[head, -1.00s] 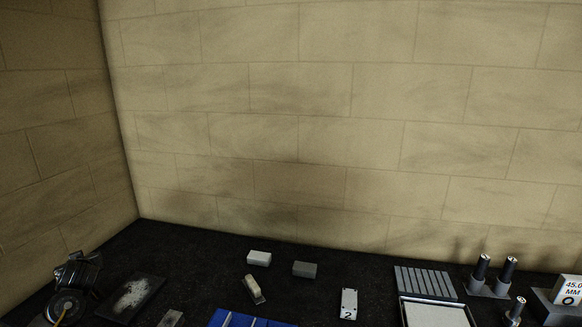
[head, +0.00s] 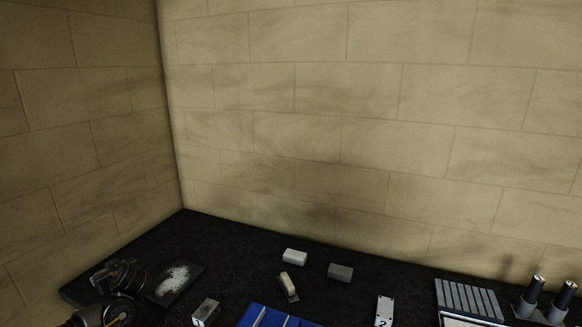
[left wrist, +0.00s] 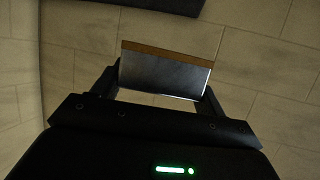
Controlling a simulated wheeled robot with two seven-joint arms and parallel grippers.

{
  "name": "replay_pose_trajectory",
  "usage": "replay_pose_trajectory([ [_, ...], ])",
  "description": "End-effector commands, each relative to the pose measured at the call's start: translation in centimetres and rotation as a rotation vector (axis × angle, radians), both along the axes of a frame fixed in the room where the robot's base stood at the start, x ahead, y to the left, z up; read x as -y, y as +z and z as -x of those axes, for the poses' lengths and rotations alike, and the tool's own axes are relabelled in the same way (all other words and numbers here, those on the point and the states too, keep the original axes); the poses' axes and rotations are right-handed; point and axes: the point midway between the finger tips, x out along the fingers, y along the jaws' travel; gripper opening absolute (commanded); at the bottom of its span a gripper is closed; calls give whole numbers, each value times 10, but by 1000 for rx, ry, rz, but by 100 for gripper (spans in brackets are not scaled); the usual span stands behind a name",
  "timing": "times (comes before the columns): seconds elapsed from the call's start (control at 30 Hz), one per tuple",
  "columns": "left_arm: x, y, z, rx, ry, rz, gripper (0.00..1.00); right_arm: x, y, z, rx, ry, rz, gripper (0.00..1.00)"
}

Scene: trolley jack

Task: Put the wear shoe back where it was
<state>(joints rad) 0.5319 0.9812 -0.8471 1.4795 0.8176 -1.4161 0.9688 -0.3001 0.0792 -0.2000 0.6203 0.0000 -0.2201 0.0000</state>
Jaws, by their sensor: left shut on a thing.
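In the left wrist view my left gripper (left wrist: 162,88) is shut on a flat grey metal block with a brown strip along its far edge (left wrist: 163,75). I take this block to be the wear shoe. Its two ends sit between the fingers, and its underside is partly hidden by the gripper body. My left gripper cannot be made out for certain in the head view. My right gripper is not in view.
On the dark bench stand a white block (head: 295,256), a grey block (head: 340,272), a small cream-topped piece (head: 288,287), a blue tray (head: 258,315), a ribbed grey plate (head: 467,298) and a powder-marked dark plate (head: 165,293). A dark machine-like thing (head: 125,275) is at left.

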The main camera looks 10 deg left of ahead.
Motion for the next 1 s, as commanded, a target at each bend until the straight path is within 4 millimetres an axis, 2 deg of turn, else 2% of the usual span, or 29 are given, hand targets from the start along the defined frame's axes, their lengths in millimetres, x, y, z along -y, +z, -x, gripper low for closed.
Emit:
replay_pose_trajectory([
  [0.03,3,7,-5,10,-12,0,2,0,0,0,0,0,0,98],
  [0.3,30,21,-23,10,-90,0,2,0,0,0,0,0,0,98],
  [0.57,77,45,-48,12,-220,0,2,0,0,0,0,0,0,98],
  [0.77,129,68,-66,14,-352,1,2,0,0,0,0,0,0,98],
  [0.87,166,84,-74,15,-442,1,2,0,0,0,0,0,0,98],
  [1.0,228,108,-80,17,-591,5,2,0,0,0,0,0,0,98],
])
